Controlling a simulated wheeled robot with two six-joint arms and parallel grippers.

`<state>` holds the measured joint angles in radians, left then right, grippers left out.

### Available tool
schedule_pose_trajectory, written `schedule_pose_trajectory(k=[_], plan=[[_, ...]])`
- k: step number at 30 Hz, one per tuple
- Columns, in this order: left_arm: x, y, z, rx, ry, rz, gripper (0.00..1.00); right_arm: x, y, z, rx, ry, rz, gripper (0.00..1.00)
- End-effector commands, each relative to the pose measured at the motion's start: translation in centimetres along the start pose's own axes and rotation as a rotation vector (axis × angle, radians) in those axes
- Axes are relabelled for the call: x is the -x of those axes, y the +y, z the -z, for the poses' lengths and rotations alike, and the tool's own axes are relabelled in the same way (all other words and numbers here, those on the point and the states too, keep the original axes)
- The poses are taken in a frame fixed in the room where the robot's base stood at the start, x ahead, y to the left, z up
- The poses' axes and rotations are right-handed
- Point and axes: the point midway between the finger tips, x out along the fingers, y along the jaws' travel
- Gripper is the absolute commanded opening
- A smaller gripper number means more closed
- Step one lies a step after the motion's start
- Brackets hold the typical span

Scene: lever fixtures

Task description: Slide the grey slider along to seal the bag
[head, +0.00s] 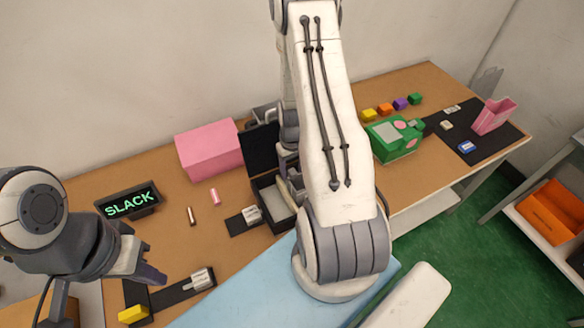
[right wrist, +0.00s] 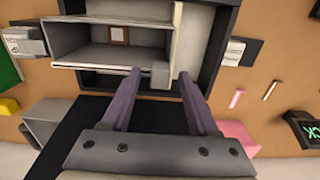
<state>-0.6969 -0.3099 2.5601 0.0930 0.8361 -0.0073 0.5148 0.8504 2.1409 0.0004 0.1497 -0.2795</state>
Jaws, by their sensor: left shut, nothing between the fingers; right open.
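No bag or grey slider can be made out with certainty. In the right wrist view my right gripper (right wrist: 160,78) is open, its two purple fingers apart at the front of a grey box-like part (right wrist: 100,35) inside a black frame (right wrist: 222,45). I cannot tell whether they touch it. In the head view my right arm hides most of this spot, where a black box with a raised lid (head: 262,148) stands. My left gripper (head: 152,277) is shut and empty at the lower left, near a pale block on a dark strip (head: 200,279).
A pale blue sheet (head: 235,297) lies along the front. A pink box (head: 208,150), a SLACK display (head: 128,200), a yellow block (head: 133,314) and a green device (head: 393,140) stand on the wooden table. Several coloured cubes sit at the back right.

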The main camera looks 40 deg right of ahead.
Motion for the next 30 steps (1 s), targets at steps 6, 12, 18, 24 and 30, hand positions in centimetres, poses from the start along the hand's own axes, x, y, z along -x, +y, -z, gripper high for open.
schedule_pose_trajectory(k=[6,12,18,24,30], plan=[[0.02,0.00,0.00,0.000,0.000,0.000,0.00,-0.14,0.00,0.01,0.000,0.000,0.000,0.60],[0.02,0.00,0.00,0.000,0.000,0.000,0.00,-0.12,0.00,-0.01,0.000,0.000,0.000,0.06],[0.02,0.00,0.01,0.000,0.000,0.000,0.00,-0.10,0.00,-0.01,0.000,0.000,0.000,0.00],[0.02,0.00,0.01,0.000,0.000,0.000,0.00,-0.09,0.00,-0.02,0.000,0.000,0.000,0.00],[0.02,0.00,0.00,0.000,0.000,0.000,0.00,-0.09,0.00,-0.02,0.000,0.000,0.000,0.00]])
